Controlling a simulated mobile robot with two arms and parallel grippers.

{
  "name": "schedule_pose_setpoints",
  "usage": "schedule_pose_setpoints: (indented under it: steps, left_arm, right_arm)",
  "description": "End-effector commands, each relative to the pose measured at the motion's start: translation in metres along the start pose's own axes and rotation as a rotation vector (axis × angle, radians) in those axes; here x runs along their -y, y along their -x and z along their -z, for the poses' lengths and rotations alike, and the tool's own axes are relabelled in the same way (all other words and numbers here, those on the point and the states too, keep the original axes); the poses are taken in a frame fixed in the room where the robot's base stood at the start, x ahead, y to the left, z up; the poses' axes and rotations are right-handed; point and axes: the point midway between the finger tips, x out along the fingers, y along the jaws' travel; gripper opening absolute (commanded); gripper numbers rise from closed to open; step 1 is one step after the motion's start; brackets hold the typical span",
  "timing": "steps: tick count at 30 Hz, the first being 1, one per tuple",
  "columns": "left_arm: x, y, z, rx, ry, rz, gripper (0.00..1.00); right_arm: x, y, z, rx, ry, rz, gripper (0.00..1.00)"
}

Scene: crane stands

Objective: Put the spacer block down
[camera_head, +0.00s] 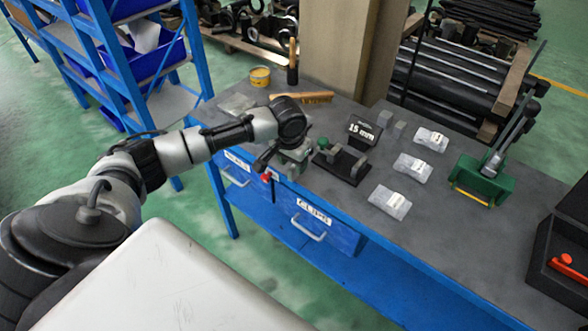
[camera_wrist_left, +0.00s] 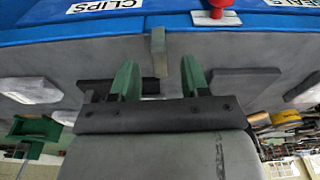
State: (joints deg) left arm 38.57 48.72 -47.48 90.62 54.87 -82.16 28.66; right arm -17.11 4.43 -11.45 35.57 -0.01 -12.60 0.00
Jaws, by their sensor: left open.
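My left gripper (camera_wrist_left: 158,72) has two green fingers, spread apart, in the left wrist view. A small beige-grey block (camera_wrist_left: 158,52), which looks like the spacer block, shows between the fingertips near the bench's front edge. I see gaps on both sides of it. In the head view my left gripper (camera_head: 297,158) points down at the bench's front edge, beside a black stand (camera_head: 342,167) with grey blocks on it. My wrist hides much of the gripper there. A dark block marked 15 mm (camera_head: 365,130) sits behind the stand. My right gripper is not in view.
Several clear bags (camera_head: 390,202) lie on the grey bench (camera_head: 440,235) to the right. A green clamp-like tool (camera_head: 483,182) and a black tray (camera_head: 560,262) are further right. A red handle (camera_head: 266,176) sits at the front edge.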

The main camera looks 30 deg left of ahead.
Motion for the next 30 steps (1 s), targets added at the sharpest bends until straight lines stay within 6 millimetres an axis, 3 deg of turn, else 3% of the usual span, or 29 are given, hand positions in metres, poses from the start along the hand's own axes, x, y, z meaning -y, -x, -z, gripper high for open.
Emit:
schedule_pose_setpoints:
  steps: [6,14,23,30]
  left_arm:
    - [0.000,-0.026,-0.001,0.000,0.000,0.001,0.46]
    - [0.000,-0.028,-0.001,-0.001,-0.001,0.001,0.46]
    - [0.000,-0.028,-0.001,-0.001,-0.001,0.001,0.00]
    - [0.000,-0.028,-0.001,-0.002,0.000,0.001,0.00]
  right_arm:
    - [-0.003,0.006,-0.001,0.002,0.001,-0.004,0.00]
    - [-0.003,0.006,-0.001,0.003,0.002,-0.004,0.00]
    - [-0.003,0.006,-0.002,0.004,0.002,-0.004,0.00]
    - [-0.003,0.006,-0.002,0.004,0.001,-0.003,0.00]
